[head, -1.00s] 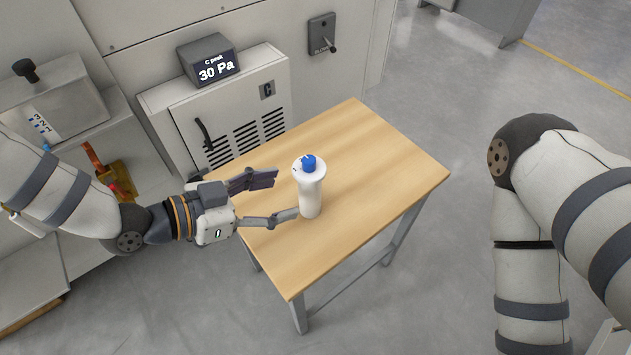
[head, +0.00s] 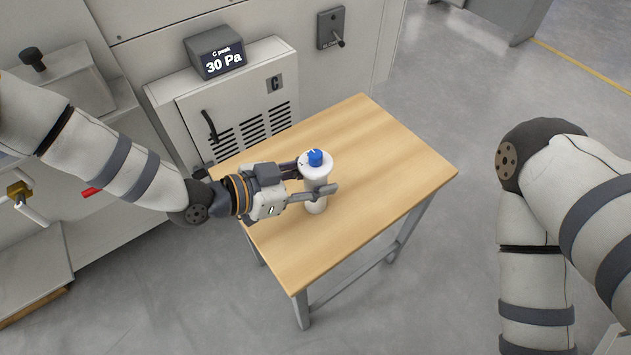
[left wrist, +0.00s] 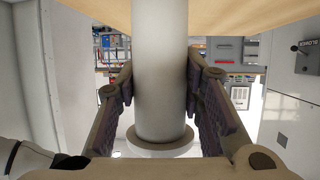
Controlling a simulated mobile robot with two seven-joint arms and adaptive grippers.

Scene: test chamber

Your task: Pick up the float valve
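The float valve, a white cylinder (head: 315,205) with a wider collar and a blue cap, stands upright on the wooden table (head: 375,160). My left gripper (head: 322,180) reaches it from the left, with one finger on its near side and the other mostly hidden behind it. In the left wrist view the white body (left wrist: 160,70) stands between the two fingers, with its wider collar low in the picture. The fingers look open around it; I cannot tell whether the pads touch it. My right gripper is out of view.
Behind the table is a cabinet marked C (head: 240,110) with a display box (head: 216,57) reading 30 Pa. A wall switch (head: 331,28) is at the back.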

